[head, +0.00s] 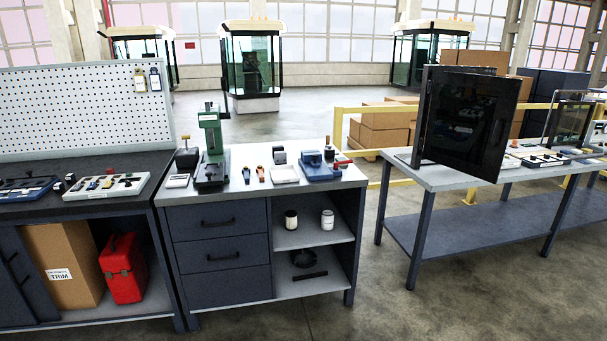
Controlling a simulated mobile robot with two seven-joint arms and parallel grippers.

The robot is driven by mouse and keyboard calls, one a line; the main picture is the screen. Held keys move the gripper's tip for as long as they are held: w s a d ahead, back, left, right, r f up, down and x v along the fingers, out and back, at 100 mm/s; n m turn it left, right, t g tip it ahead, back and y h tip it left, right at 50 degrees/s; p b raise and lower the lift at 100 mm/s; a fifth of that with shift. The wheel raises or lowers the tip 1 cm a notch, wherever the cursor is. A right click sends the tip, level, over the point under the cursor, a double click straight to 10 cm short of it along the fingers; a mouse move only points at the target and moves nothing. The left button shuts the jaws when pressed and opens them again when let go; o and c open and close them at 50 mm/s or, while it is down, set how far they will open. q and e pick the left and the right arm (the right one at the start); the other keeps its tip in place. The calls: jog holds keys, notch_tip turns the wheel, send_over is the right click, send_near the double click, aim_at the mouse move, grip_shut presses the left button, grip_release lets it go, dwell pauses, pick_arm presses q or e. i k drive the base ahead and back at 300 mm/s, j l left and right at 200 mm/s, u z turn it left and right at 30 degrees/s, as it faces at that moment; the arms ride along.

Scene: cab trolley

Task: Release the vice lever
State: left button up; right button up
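A blue vice-like block (315,168) sits on the right part of the light worktop of the middle cabinet. A red lever (343,161) shows at its right side, lying roughly level. At this size I cannot tell whether the vice jaws are clamped or hold anything. Neither of my grippers is in view.
A green press (211,145) stands at the worktop's left. Small tools and a white tray (285,174) lie between. A pegboard bench (60,205) stands left. A table (440,178) with a dark glazed door (468,118) stands right. Floor in front is clear.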

aim_at(335, 164)
jog(key=i+l+z, duration=0.2)
jog(key=i+l, duration=0.35)
jog(key=i+l+z, duration=0.2)
jog(key=i, duration=0.5)
jog(key=i+l+z, duration=0.15)
jog(key=i, duration=0.6)
jog(key=i+l+z, duration=0.2)
jog(key=i, duration=0.55)
